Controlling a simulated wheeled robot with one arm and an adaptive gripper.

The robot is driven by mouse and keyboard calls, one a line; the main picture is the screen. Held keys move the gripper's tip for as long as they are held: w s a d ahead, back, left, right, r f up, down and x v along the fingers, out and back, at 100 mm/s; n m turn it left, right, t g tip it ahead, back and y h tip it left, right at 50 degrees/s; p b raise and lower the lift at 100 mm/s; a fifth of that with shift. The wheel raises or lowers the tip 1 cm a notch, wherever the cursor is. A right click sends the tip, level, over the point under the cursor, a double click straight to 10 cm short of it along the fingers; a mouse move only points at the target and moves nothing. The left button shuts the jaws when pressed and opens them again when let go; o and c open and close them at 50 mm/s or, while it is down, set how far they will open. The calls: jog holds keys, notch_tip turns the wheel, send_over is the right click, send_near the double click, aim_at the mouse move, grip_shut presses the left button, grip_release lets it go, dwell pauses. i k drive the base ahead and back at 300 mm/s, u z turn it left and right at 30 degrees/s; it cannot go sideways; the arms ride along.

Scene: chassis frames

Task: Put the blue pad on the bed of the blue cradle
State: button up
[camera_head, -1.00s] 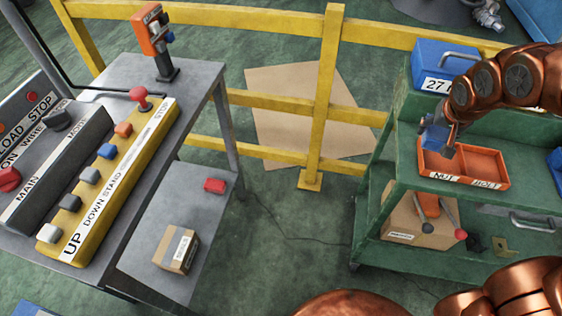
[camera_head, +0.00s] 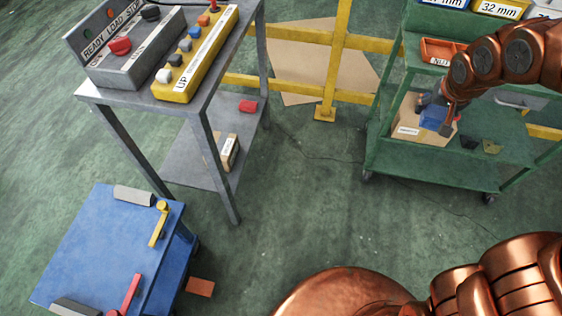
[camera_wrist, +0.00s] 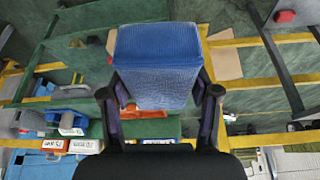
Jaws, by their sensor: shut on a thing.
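The blue pad (camera_wrist: 156,62) is a block held between the two fingers of my gripper (camera_wrist: 158,95) in the wrist view. In the head view my gripper (camera_head: 436,112) is shut on the pad (camera_head: 433,118), held in front of the green cart at the right. The blue cradle (camera_head: 105,245) stands at the lower left, with a flat blue top, grey blocks at two corners, a yellow lever (camera_head: 158,226) and a red lever (camera_head: 128,296). The gripper is well apart from the cradle, up and to its right.
A grey table (camera_head: 205,110) with a button panel stands between cradle and fence. The green cart (camera_head: 440,170) holds an orange tray (camera_head: 438,50) and a cardboard box (camera_head: 405,125). A yellow fence (camera_head: 335,60) runs behind. Open green floor lies between the cart and cradle.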

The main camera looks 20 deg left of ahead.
aim_at(96, 276)
jog(key=k, duration=1.05)
jog(key=u, duration=3.25)
jog(key=i, duration=1)
jog(key=u, duration=0.05)
